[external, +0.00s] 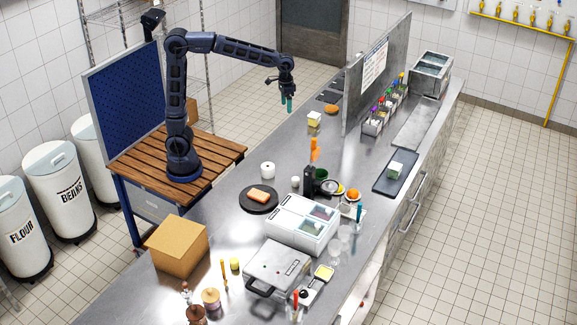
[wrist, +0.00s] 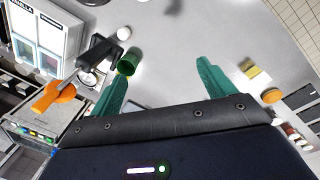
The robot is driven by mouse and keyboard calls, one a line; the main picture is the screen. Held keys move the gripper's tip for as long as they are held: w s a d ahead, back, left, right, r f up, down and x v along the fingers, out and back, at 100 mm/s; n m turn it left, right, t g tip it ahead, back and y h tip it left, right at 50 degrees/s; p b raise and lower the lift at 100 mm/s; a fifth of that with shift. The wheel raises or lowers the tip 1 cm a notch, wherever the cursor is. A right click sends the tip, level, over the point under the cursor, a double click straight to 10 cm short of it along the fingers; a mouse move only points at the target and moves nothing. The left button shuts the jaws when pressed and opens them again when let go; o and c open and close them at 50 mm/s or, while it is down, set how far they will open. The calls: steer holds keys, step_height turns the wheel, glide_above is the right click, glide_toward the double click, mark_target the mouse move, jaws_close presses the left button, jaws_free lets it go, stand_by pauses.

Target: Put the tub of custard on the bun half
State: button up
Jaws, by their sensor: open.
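A small pale tub with a yellowish top (external: 314,119), which looks like the custard, stands on the steel counter in the external view. It also shows right of the fingers in the wrist view (wrist: 256,68). A round orange-brown bun half (external: 331,108) lies just behind it, apart from it, and shows in the wrist view too (wrist: 271,96). My gripper (external: 289,104) hangs above the counter with its green fingers down, left of the tub in the external view. In the wrist view its fingers (wrist: 166,72) are spread apart with nothing between them.
A grey upright panel (external: 376,75) stands right of the tub and bun. Dark flat plates (external: 328,96) lie behind the bun. A black holder with an orange-handled tool (external: 314,150) and a green cup (external: 321,174) stand nearer the camera. The counter around the tub is mostly clear.

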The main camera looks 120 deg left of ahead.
steer(key=w+a+f+n, duration=0.2)
steer(key=w+a+f, duration=0.1)
steer(key=a, duration=0.7)
steer(key=n+h, duration=0.4)
steer(key=n, duration=0.3)
glide_toward(311, 124)
steer(key=shift+a+f+g, duration=0.15)
steer(key=shift+a+g, duration=0.25)
steer(key=shift+a, duration=0.3)
steer(key=shift+s+f, duration=0.1)
steer(key=shift+f, duration=0.2)
steer(key=x, duration=0.5)
steer(key=shift+a, duration=0.1)
steer(key=shift+a+x, duration=0.2)
steer(key=shift+x, duration=1.15)
steer(key=shift+a+x, duration=0.2)
steer(key=shift+x, duration=1.1)
steer(key=shift+s+f, duration=0.1)
steer(key=shift+f, duration=0.1)
steer(key=shift+c, duration=0.4)
steer(key=c, duration=1.2)
